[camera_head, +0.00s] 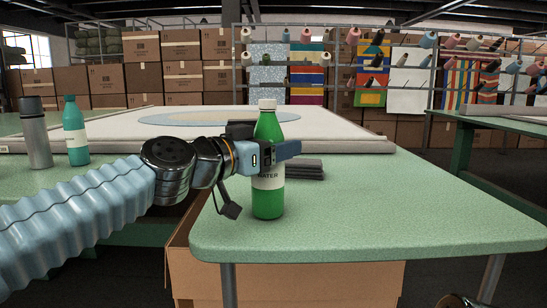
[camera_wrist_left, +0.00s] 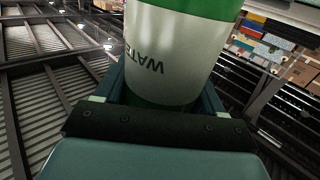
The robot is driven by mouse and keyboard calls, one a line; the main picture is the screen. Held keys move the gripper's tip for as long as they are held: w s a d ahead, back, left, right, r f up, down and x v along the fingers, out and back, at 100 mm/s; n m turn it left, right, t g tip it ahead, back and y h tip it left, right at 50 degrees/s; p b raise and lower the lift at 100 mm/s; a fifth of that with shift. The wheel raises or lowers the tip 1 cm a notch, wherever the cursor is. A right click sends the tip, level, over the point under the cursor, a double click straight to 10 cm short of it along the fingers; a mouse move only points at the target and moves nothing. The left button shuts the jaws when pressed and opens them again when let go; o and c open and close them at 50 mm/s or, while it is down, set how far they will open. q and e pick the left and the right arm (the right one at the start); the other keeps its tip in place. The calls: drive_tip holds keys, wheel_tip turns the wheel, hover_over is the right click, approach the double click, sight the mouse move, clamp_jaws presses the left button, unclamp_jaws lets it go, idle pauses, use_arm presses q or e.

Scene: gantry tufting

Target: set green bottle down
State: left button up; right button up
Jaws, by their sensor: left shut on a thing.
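The green bottle (camera_head: 268,190) has a white cap and a white label reading "WATER". It stands upright at the near left part of the green table (camera_head: 400,215); its base appears at the tabletop, but I cannot tell whether it touches. My left gripper (camera_head: 280,152) comes in from the left and is shut on the bottle around its upper body. In the left wrist view the bottle (camera_wrist_left: 180,50) fills the space between the fingers, with the label toward the camera.
A dark grey stack (camera_head: 308,169) lies just behind the bottle. A large white framed panel (camera_head: 340,140) lies farther back. A grey flask (camera_head: 36,135) and a teal bottle (camera_head: 75,132) stand at the left. The tabletop right of the bottle is clear.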

use_arm(q)
drive_tip(key=shift+f, duration=0.1)
drive_tip(key=o, duration=1.1)
drive_tip(key=shift+f, duration=0.15)
drive_tip(key=o, duration=0.4)
drive_tip(key=b+v, duration=0.3)
drive_tip(key=v, duration=0.9)
